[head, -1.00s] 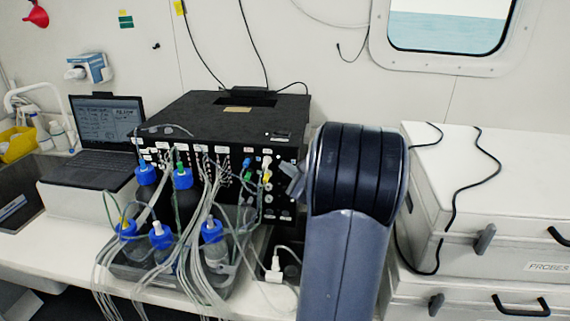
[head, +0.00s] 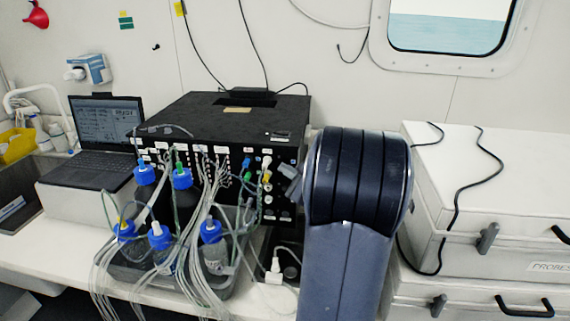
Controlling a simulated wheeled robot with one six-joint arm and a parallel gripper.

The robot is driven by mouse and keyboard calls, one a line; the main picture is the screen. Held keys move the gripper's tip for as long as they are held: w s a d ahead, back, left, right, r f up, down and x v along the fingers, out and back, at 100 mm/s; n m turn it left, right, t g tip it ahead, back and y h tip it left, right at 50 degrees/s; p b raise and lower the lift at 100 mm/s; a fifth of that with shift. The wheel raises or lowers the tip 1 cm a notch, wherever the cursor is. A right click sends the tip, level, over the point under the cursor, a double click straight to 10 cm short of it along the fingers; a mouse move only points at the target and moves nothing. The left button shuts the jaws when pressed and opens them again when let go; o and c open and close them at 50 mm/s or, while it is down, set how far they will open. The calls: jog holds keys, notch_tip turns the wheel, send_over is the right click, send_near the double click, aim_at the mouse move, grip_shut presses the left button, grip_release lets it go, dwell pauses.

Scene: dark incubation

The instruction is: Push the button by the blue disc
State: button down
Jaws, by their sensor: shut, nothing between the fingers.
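The black instrument box (head: 215,120) stands on the bench with its front panel facing me. Small blue fittings (head: 247,162) show on the panel's right part, near white and yellow ones. I cannot make out which is the blue disc, nor a button beside it; they are too small or hidden. My arm covers the area right of the panel. A small grey end, seemingly my gripper (head: 291,184), shows past my arm's left side, in front of the panel's right edge. It is shut and empty. I cannot tell whether it touches the panel.
Bottles with blue caps (head: 160,236) and many tubes stand in a grey tray (head: 190,284) before the box. A laptop (head: 107,125) is at left. White cases (head: 490,180) with black cables are stacked at right.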

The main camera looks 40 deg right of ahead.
jog(key=s+a+b, duration=0.1)
jog(key=s+a, duration=0.1)
jog(key=s+a+b, duration=0.1)
jog(key=a, duration=0.1)
jog(key=shift+s+a, duration=0.25)
jog(key=shift+s, duration=0.15)
dwell(2.2)
